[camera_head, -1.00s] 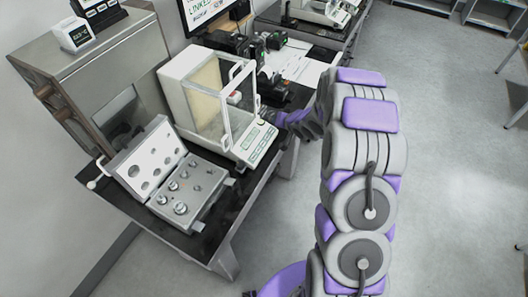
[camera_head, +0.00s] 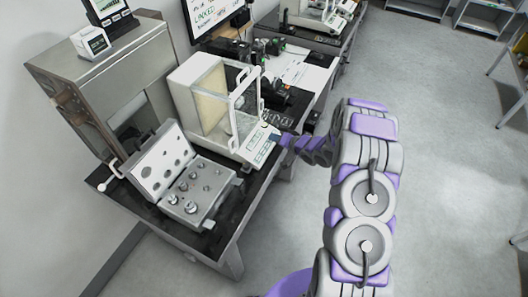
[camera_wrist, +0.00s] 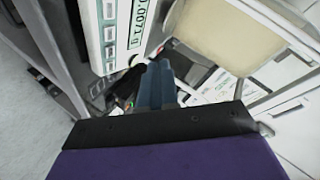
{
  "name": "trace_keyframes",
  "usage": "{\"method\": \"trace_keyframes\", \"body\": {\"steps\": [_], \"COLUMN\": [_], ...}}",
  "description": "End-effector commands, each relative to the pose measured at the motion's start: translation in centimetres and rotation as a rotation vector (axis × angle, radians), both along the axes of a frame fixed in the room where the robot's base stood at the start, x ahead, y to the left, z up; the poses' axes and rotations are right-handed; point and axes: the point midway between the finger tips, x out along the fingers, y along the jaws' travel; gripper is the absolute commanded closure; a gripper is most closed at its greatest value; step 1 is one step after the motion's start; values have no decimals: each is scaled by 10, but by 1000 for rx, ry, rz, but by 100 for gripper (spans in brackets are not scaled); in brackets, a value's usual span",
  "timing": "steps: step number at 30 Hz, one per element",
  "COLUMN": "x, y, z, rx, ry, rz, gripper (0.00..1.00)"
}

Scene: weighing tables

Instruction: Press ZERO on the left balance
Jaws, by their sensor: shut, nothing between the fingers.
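The near balance (camera_head: 225,125) is a white box with a clear draft shield, standing on the black-topped table at the left. Its sloping front panel (camera_head: 260,147) has a small display and a row of buttons. In the wrist view, the display (camera_wrist: 137,22) reads about 0.0071 g, beside pale buttons (camera_wrist: 109,34). Individual button labels are too small to read. My gripper (camera_head: 277,139) is at the right end of the panel. Its blue fingers (camera_wrist: 157,82) are together and empty, just beyond the panel's end in the wrist view. I cannot tell whether they touch it.
An open weight case (camera_head: 180,180) with several metal weights lies left of the balance on the table (camera_head: 222,240). A monitor (camera_head: 213,17) and dark instruments (camera_head: 240,50) stand behind. A second balance (camera_head: 318,12) is on the far table.

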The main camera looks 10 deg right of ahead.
Motion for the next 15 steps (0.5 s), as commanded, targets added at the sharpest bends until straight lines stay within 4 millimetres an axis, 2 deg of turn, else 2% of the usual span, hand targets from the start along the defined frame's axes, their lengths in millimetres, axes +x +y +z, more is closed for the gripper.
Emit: {"method": "trace_keyframes", "body": {"steps": [8, 15], "x": [3, 8], "y": [0, 7], "z": [-15, -40], "rx": [3, 5], "ry": [-1, -2], "rz": [-1, -1], "gripper": [100, 100]}}
